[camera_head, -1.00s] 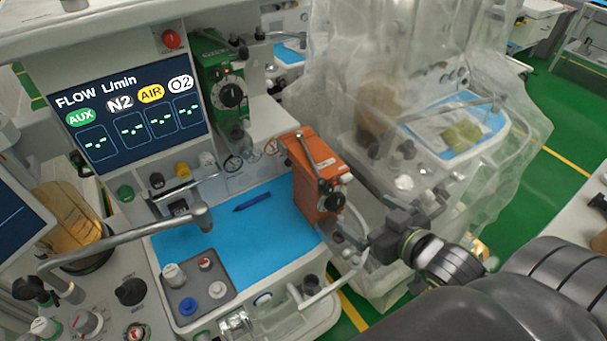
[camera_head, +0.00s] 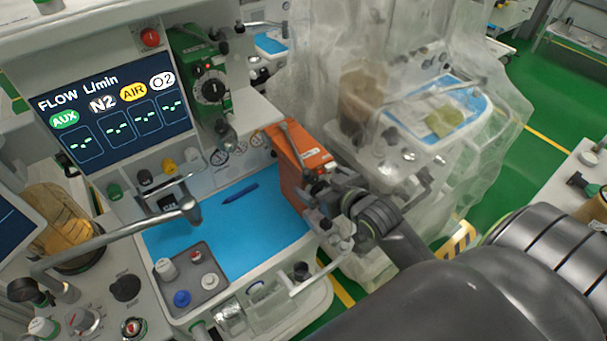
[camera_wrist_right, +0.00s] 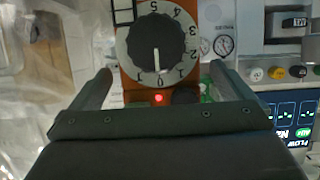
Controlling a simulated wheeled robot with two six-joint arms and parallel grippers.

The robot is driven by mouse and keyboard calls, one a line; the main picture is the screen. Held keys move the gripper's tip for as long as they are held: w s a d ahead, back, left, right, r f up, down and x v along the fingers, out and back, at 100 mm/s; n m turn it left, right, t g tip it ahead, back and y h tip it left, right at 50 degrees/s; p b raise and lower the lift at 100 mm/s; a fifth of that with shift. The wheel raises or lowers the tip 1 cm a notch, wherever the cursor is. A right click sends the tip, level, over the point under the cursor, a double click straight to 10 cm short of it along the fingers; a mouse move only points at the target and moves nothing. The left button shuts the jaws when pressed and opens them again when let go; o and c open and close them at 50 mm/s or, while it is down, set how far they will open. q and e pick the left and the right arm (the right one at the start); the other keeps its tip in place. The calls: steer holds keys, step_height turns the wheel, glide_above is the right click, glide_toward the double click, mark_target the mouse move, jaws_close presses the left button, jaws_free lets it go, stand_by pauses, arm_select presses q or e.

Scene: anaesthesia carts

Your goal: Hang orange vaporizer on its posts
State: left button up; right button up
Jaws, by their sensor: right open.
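The orange vaporizer (camera_head: 290,160) stands upright at the right end of the blue work surface (camera_head: 245,230) in the head view. My right gripper (camera_head: 325,190) is at its front right side, partly covering it. In the right wrist view my right gripper (camera_wrist_right: 160,78) is open, with one finger on each side of the vaporizer's dial (camera_wrist_right: 156,45); contact cannot be told. A green vaporizer (camera_head: 205,85) hangs on the machine at the back, right of the flow screen. The free posts cannot be made out. My left gripper is not in view.
A blue pen (camera_head: 240,193) lies on the blue surface. A grey block with knobs (camera_head: 190,275) is at its front left, and a jointed metal arm (camera_head: 120,230) reaches over its left edge. A plastic-draped cart (camera_head: 400,90) stands close on the right.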

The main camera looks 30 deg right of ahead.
steer(key=p+x, duration=0.1)
steer(key=x, duration=0.2)
steer(key=shift+w, duration=0.15)
steer(key=shift+w+f, duration=0.25)
steer(key=shift+w, duration=0.3)
steer(key=c, duration=1.7)
steer(key=shift+w+r, duration=0.1)
steer(key=shift+r, duration=0.1)
steer(key=shift+c, duration=0.6)
